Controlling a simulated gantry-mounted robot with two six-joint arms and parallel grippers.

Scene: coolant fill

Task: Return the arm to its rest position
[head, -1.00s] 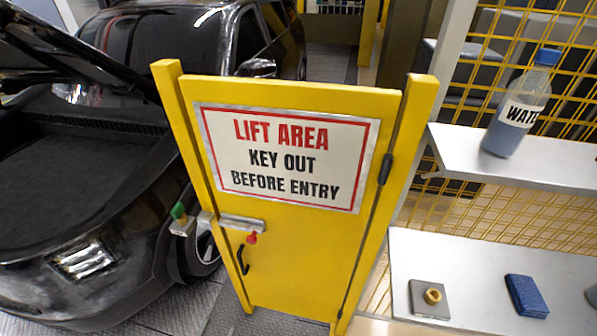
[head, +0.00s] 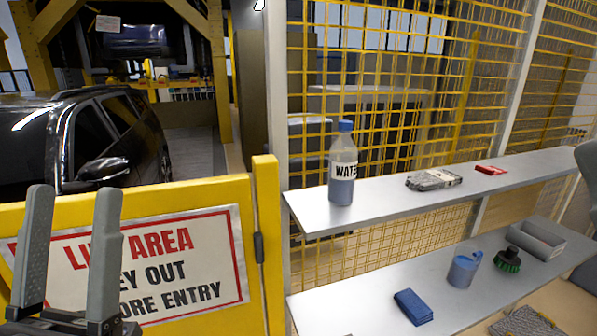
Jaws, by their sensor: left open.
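My left gripper (head: 74,194) is at the lower left of the head view, its two grey fingers pointing up and spread apart. It is open, with nothing between the fingers. It is in front of the yellow gate (head: 266,215) and hides part of the lift area sign (head: 190,270). My right gripper cannot be made out in this view.
A water bottle (head: 342,170) stands upright on the upper shelf (head: 385,202). The lower shelf (head: 345,300) holds a blue cloth (head: 413,306), a blue cup (head: 463,269), a green brush (head: 508,260) and a grey tray (head: 537,240). A black car (head: 95,140) stands behind the gate.

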